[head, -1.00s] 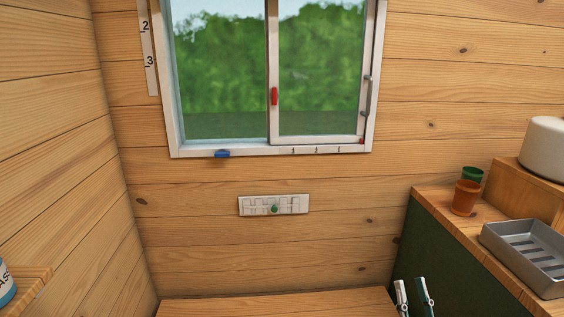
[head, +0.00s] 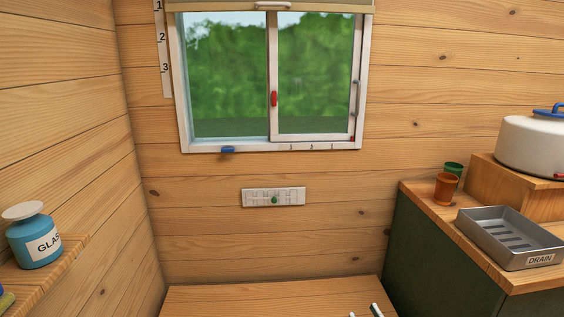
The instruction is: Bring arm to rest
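My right gripper (head: 364,312) shows only as the tips of its two fingers at the bottom edge of the head view, right of the middle. The fingertips stand apart with nothing visible between them. They appear in front of the wooden bench top (head: 270,298) below the window. The rest of the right arm is out of frame. My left gripper is not in view.
A sliding window (head: 273,140) with a red handle and a blue piece is on the back wall, above a white slotted plate (head: 273,197). At right, a counter holds a grey drain tray (head: 508,238), cups (head: 446,188) and a white pot (head: 530,145). At left, a shelf holds a blue bottle (head: 38,243).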

